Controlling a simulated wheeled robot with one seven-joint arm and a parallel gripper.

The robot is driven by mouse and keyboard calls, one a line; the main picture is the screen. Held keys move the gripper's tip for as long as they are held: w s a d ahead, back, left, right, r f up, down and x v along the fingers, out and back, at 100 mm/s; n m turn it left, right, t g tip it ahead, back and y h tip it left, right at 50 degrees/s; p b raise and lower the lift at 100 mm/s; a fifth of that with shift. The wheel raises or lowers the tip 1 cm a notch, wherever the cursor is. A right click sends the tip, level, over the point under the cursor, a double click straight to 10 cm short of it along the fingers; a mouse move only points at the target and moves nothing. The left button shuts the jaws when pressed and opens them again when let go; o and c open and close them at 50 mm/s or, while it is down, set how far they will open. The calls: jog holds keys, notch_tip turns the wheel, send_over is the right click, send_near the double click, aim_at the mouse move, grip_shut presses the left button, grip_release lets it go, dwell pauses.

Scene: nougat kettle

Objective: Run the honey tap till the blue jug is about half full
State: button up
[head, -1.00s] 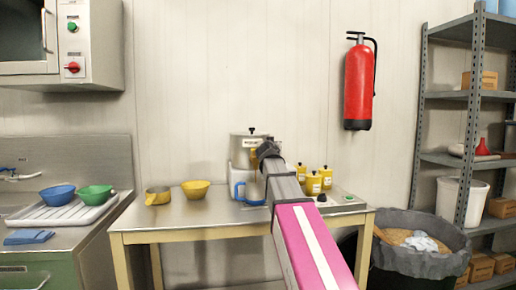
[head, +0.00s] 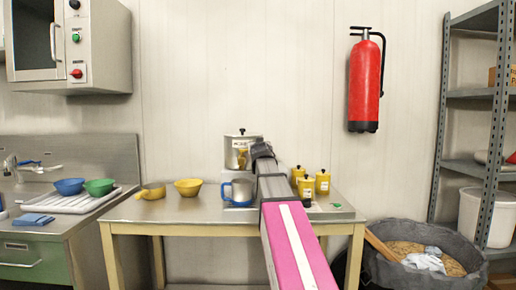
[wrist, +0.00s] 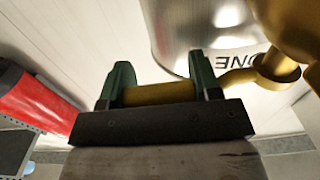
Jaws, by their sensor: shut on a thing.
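The steel honey tank (head: 233,143) with a lettered label stands at the back of the steel table. Its yellow tap (head: 243,157) is on the front. The blue jug (head: 243,192), greyish in this light, stands upright below the tap with its handle to the left. Its contents and any honey stream cannot be made out. My gripper (head: 262,150) is beside the tank's right side. In the wrist view, my gripper's green fingers (wrist: 160,88) are shut on a yellow bar, apparently the tap handle (wrist: 160,94). The tank (wrist: 190,40) is just beyond.
Several yellow jars (head: 322,182) stand right of my arm. A yellow bowl (head: 188,187) and a yellow pot (head: 151,190) are at the table's left. Blue and green bowls (head: 69,186) lie on the sink's tray. A bin (head: 385,270) stands right of the table.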

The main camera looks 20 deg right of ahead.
jog(key=o, duration=1.3)
jog(key=v, duration=1)
jog(key=shift+s, duration=0.35)
jog(key=shift+s+a, duration=0.1)
